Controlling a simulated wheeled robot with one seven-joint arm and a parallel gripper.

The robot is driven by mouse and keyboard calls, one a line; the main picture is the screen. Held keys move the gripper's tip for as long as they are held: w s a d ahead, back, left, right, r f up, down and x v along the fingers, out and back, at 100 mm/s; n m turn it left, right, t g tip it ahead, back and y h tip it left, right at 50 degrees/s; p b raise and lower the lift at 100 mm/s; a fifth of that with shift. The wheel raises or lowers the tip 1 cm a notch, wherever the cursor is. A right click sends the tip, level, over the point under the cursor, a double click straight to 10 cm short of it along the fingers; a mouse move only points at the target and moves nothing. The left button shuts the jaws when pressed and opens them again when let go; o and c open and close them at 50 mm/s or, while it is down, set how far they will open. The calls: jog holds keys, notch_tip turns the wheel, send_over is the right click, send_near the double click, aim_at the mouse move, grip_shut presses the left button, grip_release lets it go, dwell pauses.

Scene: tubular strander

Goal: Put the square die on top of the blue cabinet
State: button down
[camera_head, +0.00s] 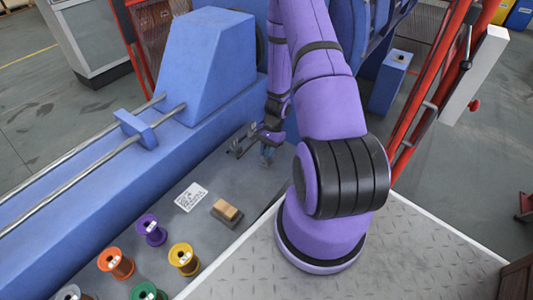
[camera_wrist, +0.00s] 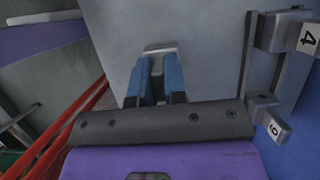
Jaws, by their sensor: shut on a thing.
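My gripper (camera_wrist: 160,88) has blue fingers and is shut on a small grey metal piece with a flat, straight edge (camera_wrist: 160,47). This piece looks like the square die, though only its edge shows between the fingertips. In the head view my gripper (camera_head: 267,155) is low over the grey surface, beside the large blue housing, and the held piece is too small to make out.
Grey blocks marked 4 (camera_wrist: 308,38) and perhaps 9 (camera_wrist: 274,129) are close right of my gripper. Several coloured spools, such as a purple one (camera_head: 151,229), a label sheet (camera_head: 191,197) and a tan-topped block (camera_head: 227,211) lie on the grey surface. Red frame bars (camera_head: 440,85) rise at right.

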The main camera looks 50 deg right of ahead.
jog(key=shift+f, duration=0.6)
jog(key=c, duration=1.2)
grip_release()
jog(key=shift+f, duration=0.1)
jog(key=shift+o, duration=0.2)
